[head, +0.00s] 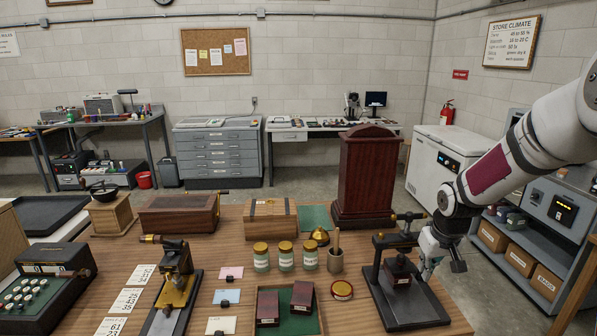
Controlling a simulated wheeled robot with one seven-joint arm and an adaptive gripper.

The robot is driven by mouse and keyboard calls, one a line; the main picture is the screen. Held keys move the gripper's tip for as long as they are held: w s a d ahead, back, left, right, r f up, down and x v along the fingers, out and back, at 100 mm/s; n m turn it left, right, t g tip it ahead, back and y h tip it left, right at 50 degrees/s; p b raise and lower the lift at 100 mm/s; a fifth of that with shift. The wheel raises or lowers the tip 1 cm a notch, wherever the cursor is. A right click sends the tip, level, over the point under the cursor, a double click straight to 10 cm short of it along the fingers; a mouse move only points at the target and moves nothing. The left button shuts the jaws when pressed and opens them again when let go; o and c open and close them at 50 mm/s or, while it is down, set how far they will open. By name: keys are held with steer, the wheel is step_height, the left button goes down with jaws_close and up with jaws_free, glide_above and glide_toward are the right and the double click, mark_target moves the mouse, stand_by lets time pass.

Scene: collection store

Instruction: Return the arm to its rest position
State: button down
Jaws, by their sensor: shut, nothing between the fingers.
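My arm reaches in from the right of the head view and bends down at the wrist. My gripper (426,272) points down at the right side of the table, close beside a black screw press (410,305). Its fingers look shut, with nothing seen between them. A dark red block (397,272) sits in the press, just left of my fingers. I cannot tell whether the fingers touch the press.
The wooden table (230,255) holds a tall dark red cabinet (363,180), several jars (285,257), a pestle in a cup (336,260), a green tray (290,325) and wooden boxes (271,218). A white chest freezer (440,160) and grey shelving (520,245) stand beyond on the right.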

steer(key=s+a+r+h, duration=0.1)
steer(key=s+a+r, duration=0.3)
steer(key=s+r, duration=0.3)
steer(key=s+a+r, duration=0.4)
steer(key=s+r, duration=0.1)
steer(key=r, duration=0.4)
steer(key=s+a+r+t, duration=0.1)
steer(key=s+a+r, duration=0.1)
steer(key=s, duration=0.7)
steer(key=s+a+r+t+y, duration=0.1)
steer(key=s+a+r, duration=0.2)
steer(key=s, duration=0.6)
steer(key=shift+s+a+r+m+y, duration=0.15)
steer(key=shift+a+r+m+y, duration=0.15)
steer(key=shift+a, duration=0.8)
